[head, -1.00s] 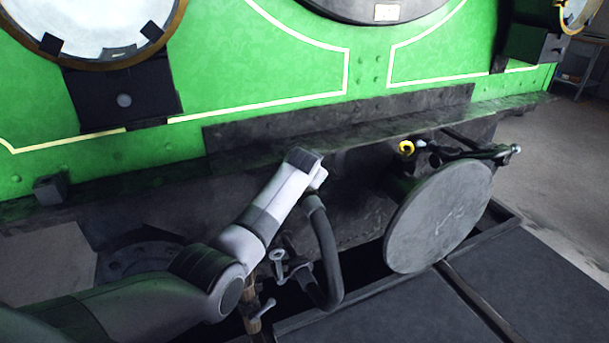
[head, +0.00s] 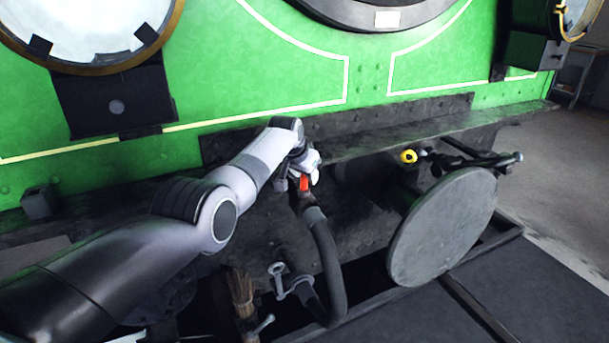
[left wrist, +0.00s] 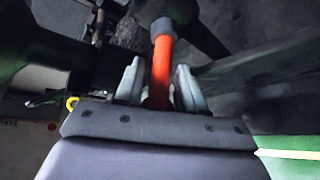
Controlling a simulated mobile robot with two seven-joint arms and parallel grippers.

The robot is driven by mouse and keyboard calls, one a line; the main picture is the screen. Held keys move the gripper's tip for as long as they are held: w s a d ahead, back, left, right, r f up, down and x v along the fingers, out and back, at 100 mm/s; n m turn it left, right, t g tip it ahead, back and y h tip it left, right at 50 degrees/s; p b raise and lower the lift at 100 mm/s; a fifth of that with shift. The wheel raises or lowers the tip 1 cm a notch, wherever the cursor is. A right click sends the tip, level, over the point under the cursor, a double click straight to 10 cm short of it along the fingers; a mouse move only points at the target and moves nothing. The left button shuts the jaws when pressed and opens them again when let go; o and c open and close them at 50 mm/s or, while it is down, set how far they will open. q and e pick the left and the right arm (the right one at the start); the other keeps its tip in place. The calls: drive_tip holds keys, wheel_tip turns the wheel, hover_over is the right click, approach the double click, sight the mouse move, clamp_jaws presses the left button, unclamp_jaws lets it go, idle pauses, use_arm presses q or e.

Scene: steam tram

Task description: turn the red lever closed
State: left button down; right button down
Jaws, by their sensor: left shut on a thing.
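The red lever (head: 304,184) shows as a small red piece at the top of the dark hose, below the tram's front beam. In the left wrist view the red lever (left wrist: 162,62) is a straight bar with a grey end, running between my two fingers. My left gripper (head: 306,172) is at the lever and shut on it. Its fingers (left wrist: 160,82) stand on either side of the bar in the left wrist view. Part of the lever and its mount are hidden by the gripper. My right gripper is not in view.
The dark hose (head: 328,255) hangs below the lever. A round grey buffer (head: 442,228) stands out to the right, with a yellow ring (head: 408,156) above it. The dark beam (head: 440,137) and green tram front (head: 270,80) are behind. A brush (head: 243,290) is below my arm.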

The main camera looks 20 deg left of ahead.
use_arm(q)
drive_tip(key=shift+w+a+r, duration=0.1)
drive_tip(key=shift+a+r, duration=0.05)
idle(0.3)
drive_tip(key=c, duration=1)
unclamp_jaws()
drive_tip(key=shift+s+r+p, duration=0.3)
drive_tip(key=shift+r+p, duration=0.2)
drive_tip(key=shift+p, duration=0.45)
drive_tip(key=shift+s+r+p, duration=0.45)
drive_tip(key=shift+r+p, duration=0.15)
drive_tip(key=shift+p, duration=0.25)
drive_tip(key=shift+p+v, duration=0.3)
drive_tip(key=shift+v, duration=1.9)
